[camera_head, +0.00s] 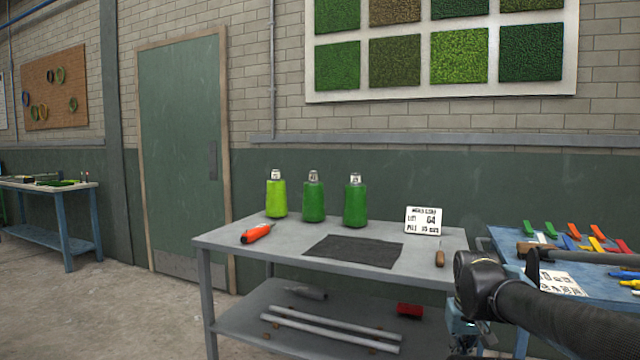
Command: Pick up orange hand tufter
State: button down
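The orange hand tufter (257,233) lies on the left part of the grey metal table (222,238), left of a dark mat. Its body is orange with a dark end at the left and a thin tip toward the upper right. My gripper (463,338) hangs at the lower right, in front of the table's right end, well apart from the tufter. It is partly cut off and small, and its fingers do not show clearly.
Three green yarn cones (313,201) stand behind the tufter. A dark mat (355,251), a white sign (423,221) and a wooden-handled tool (440,257) share the tabletop. A blue table (510,246) with colourful tools stands right. Pipes (330,330) lie on the lower shelf.

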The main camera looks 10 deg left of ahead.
aim_at(261, 231)
jog(key=u, duration=1.3)
